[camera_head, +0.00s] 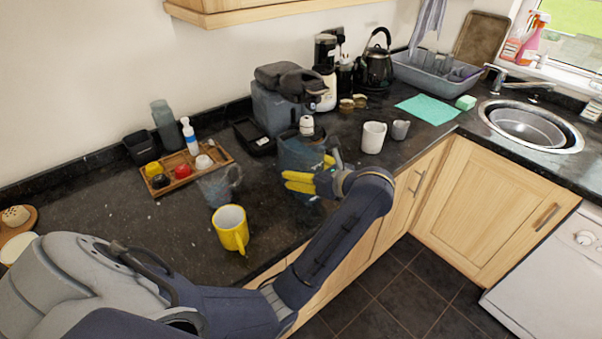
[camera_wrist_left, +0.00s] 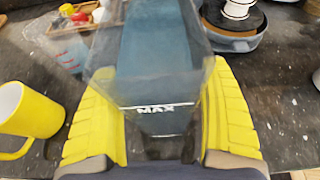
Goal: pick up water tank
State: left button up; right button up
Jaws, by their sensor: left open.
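The water tank (camera_head: 296,152) is a translucent blue-grey container on the dark counter, in front of the coffee machine (camera_head: 275,106). In the left wrist view the tank (camera_wrist_left: 158,55) fills the middle, with a white MAX mark low on its near side. My left gripper (camera_head: 308,172) is at the tank with its yellow fingers open. In the left wrist view the fingers (camera_wrist_left: 158,95) lie on either side of the tank. Whether they touch it I cannot tell. The tank's lower part is partly hidden by the gripper. My right gripper is out of view.
A yellow mug (camera_head: 230,232) stands left of my gripper, near a clear jug (camera_head: 216,188). A wooden tray (camera_head: 184,172) with small items lies farther left. A white cup (camera_head: 373,138) and a grey cup (camera_head: 400,130) stand to the right. The counter's front edge is close.

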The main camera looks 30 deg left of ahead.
pick_arm(q)
jog(key=shift+w+a+f, duration=0.15)
jog(key=shift+a, duration=0.25)
jog(key=c, duration=1.7)
